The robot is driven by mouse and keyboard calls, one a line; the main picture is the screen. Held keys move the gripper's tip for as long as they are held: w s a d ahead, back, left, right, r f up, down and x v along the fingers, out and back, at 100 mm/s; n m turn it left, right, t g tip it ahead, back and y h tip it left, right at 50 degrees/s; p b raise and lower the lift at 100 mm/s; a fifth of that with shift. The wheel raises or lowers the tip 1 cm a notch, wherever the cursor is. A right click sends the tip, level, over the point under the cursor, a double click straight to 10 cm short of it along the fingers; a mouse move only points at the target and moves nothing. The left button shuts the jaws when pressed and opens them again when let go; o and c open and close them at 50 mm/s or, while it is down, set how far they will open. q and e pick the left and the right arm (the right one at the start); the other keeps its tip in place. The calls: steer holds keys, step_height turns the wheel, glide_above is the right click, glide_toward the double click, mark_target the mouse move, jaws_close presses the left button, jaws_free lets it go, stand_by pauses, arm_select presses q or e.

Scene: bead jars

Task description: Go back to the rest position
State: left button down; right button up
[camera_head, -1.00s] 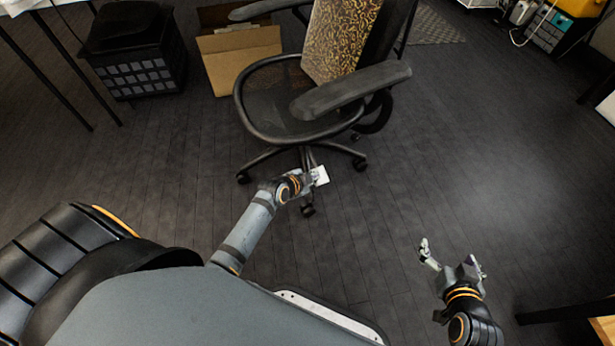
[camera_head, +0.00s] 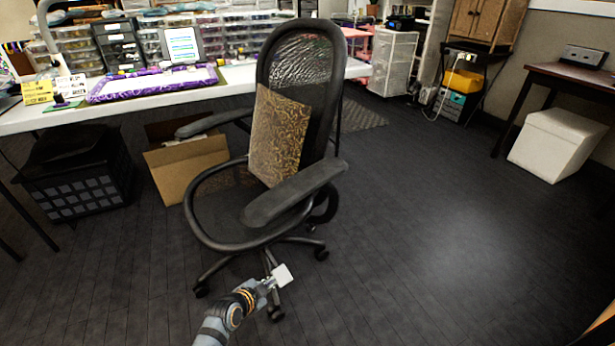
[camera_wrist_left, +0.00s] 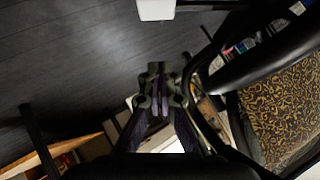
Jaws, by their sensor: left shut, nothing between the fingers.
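My left gripper (camera_head: 276,281) is low in the middle of the head view, in front of the office chair's base. A pale square patch shows at its end, and I cannot tell what it is. In the left wrist view the gripper (camera_wrist_left: 160,78) has its fingers together with nothing between them. My right gripper is out of view.
A black office chair (camera_head: 262,209) with a patterned board (camera_head: 278,137) on it stands just beyond my left gripper. Behind are a white table (camera_head: 233,84), an open cardboard box (camera_head: 187,166) and a black crate (camera_head: 75,180). A white box (camera_head: 556,145) stands at right. The floor at right is clear.

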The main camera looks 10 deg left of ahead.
arm_select(q)
steer(key=s+n+g+y+p, duration=0.15)
steer(key=s+n+g, duration=0.6)
steer(key=s, duration=1.45)
steer(key=s+a+n+y+p, duration=0.1)
steer(key=s+a+p, duration=0.2)
steer(key=s+p, duration=0.6)
steer(key=s+a+n+g+y+p, duration=0.1)
steer(key=s+a+p, duration=0.3)
steer(key=p, duration=1.9)
steer(key=s, duration=0.5)
steer(key=shift+s+a+r+n+p, duration=0.15)
steer(key=shift+s+a+n+p, duration=0.1)
steer(key=shift+n+p, duration=0.1)
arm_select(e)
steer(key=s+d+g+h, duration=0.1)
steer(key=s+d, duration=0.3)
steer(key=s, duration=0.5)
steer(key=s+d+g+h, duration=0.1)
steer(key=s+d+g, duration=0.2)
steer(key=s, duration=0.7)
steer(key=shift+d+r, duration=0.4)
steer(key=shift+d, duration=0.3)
